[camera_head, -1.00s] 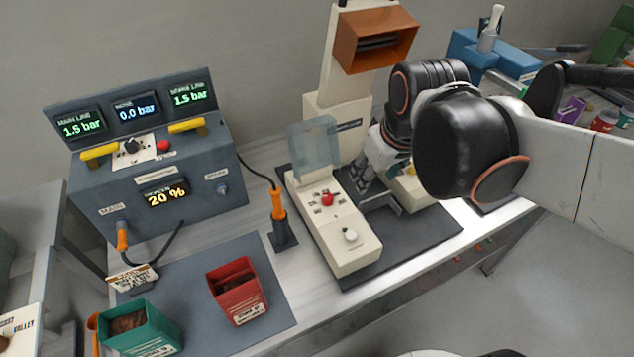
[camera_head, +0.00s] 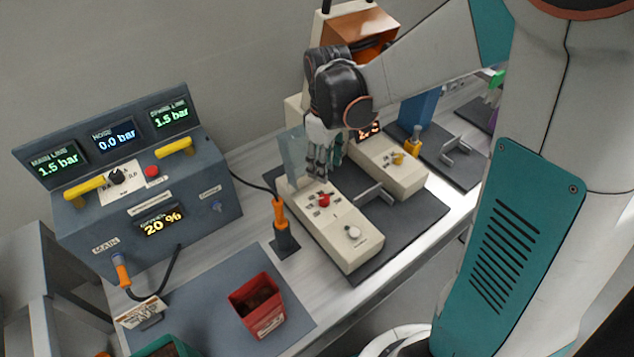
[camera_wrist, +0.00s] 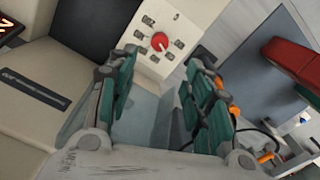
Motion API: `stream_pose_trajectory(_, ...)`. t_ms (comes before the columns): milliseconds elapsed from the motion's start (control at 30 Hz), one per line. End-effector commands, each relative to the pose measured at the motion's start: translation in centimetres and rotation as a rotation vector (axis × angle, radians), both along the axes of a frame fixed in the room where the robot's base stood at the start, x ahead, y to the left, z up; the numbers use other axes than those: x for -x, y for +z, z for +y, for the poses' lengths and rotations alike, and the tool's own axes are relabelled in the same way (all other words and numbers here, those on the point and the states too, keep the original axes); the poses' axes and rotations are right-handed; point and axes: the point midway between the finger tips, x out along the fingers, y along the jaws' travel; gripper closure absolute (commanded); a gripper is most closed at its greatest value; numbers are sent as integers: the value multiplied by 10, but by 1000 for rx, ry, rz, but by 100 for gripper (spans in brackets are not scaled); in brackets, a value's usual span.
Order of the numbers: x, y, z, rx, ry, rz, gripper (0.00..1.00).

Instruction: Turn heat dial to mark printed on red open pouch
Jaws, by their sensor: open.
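The heat dial appears to be the red knob (camera_head: 324,200) on a cream control box (camera_head: 350,258), ringed by small printed labels too small to read. It also shows as a red round knob in the wrist view (camera_wrist: 160,41). The red open pouch (camera_head: 258,305) stands on a grey mat left of the box, with dark contents and a white label I cannot read; it also shows at the wrist view's right edge (camera_wrist: 290,52). My gripper (camera_head: 318,172) is open and empty, pointing down just behind the red knob, beside the raised clear cover (camera_head: 293,155).
A grey console (camera_head: 150,195) with pressure readouts stands at left. An orange-handled tool (camera_head: 280,222) stands between it and the control box. A green pouch (camera_head: 168,347) sits at the bottom edge.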

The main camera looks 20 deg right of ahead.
Motion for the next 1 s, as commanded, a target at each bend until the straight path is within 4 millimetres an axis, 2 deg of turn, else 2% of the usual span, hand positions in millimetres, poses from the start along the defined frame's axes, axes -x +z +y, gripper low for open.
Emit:
stream_pose_trajectory(400, 0, -80, 0, 0, -1, -1, 54)
stream_pose_trajectory(600, 0, -111, 0, 0, -1, -1, 54)
stream_pose_trajectory(800, 0, -126, 0, 0, -1, -1, 54)
stream_pose_trajectory(1000, 0, -128, 0, 0, -2, -1, 54)
